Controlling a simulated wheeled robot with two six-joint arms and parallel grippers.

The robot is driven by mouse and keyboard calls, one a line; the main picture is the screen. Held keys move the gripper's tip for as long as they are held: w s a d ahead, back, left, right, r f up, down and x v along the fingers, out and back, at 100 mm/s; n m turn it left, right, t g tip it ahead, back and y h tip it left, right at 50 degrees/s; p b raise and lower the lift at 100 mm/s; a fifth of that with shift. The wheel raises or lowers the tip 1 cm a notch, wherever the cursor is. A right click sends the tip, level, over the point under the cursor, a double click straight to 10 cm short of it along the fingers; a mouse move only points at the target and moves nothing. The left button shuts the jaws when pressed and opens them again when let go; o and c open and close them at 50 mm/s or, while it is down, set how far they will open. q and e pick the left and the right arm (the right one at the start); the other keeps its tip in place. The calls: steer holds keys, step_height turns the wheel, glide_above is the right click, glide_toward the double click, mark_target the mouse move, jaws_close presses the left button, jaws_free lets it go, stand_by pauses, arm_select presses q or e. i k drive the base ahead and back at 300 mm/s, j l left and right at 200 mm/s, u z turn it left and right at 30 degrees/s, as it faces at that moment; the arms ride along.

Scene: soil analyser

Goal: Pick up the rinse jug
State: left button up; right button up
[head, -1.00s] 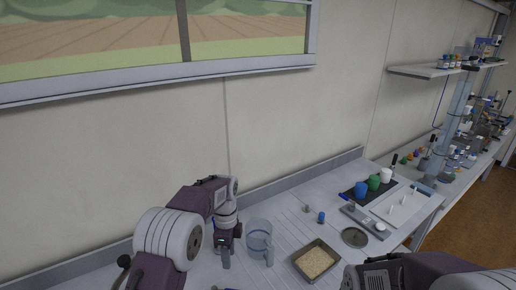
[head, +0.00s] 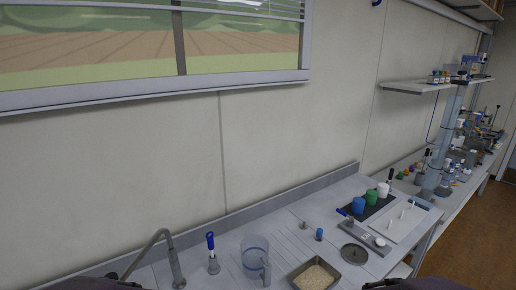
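The rinse jug (head: 254,262) looks like a clear, bluish plastic jug with a handle on its right side. It stands upright on the grey-white bench at the bottom middle of the head view, and its base is close to the lower edge of the picture. Neither gripper is in view. Only dark purple parts of my arms show along the bottom edge, at the left and at the right. Nothing is seen touching the visible part of the jug.
A blue-handled tool (head: 211,254) and a curved metal tap (head: 172,260) stand left of the jug. A tray of grain-like material (head: 314,277) lies to its right. A round grey dish (head: 354,254) and several coloured containers sit farther right. The wall backs the bench.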

mark_target(255, 249)
steer(key=i+l+u, duration=0.1)
steer(key=l+u, duration=0.3)
steer(key=i+l+u, duration=0.1)
steer(key=u, duration=0.3)
steer(key=l+u, duration=0.8)
steer(key=k+j, duration=0.05)
steer(key=j, duration=0.05)
